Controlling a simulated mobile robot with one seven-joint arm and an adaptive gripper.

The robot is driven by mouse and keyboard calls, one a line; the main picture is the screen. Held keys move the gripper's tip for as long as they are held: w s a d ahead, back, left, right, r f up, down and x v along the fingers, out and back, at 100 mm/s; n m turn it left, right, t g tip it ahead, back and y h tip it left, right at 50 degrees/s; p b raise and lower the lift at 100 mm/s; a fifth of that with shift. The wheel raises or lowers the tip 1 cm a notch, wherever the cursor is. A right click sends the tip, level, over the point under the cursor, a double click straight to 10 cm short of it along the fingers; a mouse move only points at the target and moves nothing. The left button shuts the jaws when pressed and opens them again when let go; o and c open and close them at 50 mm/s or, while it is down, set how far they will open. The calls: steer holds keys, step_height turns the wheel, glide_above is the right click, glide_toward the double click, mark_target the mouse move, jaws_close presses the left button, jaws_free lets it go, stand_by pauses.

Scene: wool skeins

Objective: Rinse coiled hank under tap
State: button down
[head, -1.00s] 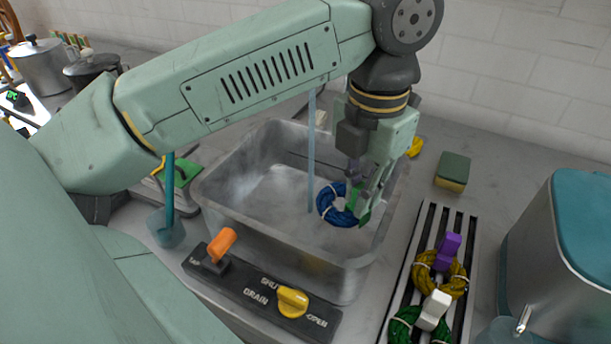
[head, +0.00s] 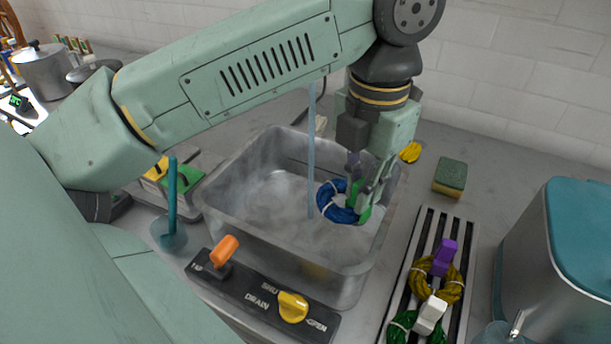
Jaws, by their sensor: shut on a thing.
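A blue coiled hank (head: 334,203) with white ties hangs from my gripper (head: 362,198), over the right side of the metal basin (head: 290,252). My gripper is shut on it; a green piece shows between the fingers, and I cannot tell what it belongs to. The stream from the tap (head: 311,150) falls just left of the hank, close beside it; I cannot tell if they touch. The spout is hidden behind my arm. An orange lever (head: 224,249) and a yellow drain knob (head: 293,306) are on the panel (head: 256,293) in front of the basin.
A slatted rack (head: 421,262) at the right holds a yellow hank (head: 436,284) with a purple clip and a green hank (head: 404,328) with a white clip. A teal ladle (head: 171,225) is left of the basin.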

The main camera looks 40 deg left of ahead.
stand_by(0.4)
steer(key=shift+r+p, duration=2)
steer(key=shift+r, duration=1.05)
